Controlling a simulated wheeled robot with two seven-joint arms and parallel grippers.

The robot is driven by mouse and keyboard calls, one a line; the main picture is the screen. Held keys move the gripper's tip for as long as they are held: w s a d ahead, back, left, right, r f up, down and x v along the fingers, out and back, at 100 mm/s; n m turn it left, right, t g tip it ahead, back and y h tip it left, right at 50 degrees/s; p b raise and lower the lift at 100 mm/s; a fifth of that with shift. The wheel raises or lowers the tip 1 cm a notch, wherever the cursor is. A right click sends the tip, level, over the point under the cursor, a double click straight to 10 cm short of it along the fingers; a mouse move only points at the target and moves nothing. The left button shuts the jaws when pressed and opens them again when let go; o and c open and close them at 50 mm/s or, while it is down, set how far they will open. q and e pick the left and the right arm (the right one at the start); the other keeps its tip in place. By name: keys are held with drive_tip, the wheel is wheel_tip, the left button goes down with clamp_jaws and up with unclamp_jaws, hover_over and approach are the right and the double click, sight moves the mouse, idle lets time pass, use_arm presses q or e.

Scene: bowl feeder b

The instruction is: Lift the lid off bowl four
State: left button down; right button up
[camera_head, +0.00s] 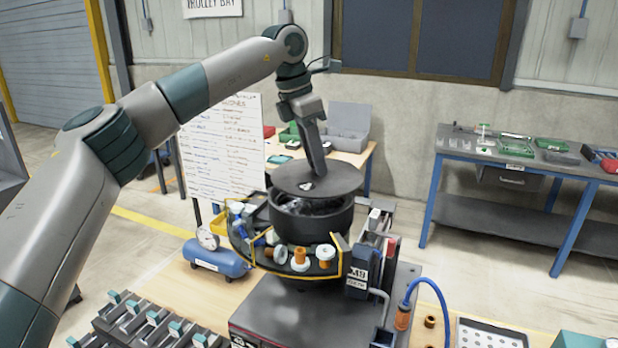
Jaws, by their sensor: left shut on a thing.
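My left gripper (308,180) comes down from above and is shut on the lid, at its middle. The lid (340,179) is a flat, dark grey disc. It is over the bowl, with a gap at the front through which the bowl's inside shows. The dark round bowl (312,228) stands on the feeder machine in the middle of the view. Some shiny contents show inside it, but I cannot make out what they are. The fingertips are mostly hidden by the gripper itself. I cannot read a bowl number. My right gripper is not in view.
A yellow-edged tray (342,263) with several orange and white parts rings the bowl. A blue air tank (215,259) with a gauge stands to the left. A grey unit marked M8 (358,270) is close on the right. A whiteboard (222,150) stands behind.

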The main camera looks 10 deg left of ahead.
use_arm(q)
drive_tip(key=s+d+r+b, duration=0.1)
drive_tip(key=d, duration=0.1)
drive_tip(key=s+d+r+b, duration=0.1)
drive_tip(key=s+d+r, duration=0.1)
drive_tip(key=d, duration=0.1)
drive_tip(key=s+d+r+b, duration=0.1)
drive_tip(key=d+r, duration=0.1)
drive_tip(key=shift+s+d+r, duration=0.1)
drive_tip(key=shift+s+d, duration=0.15)
drive_tip(key=shift+s, duration=0.15)
drive_tip(key=shift+s+d+r+b, duration=0.3)
drive_tip(key=shift+s+d+r, duration=0.05)
drive_tip(key=shift+d+r, duration=0.05)
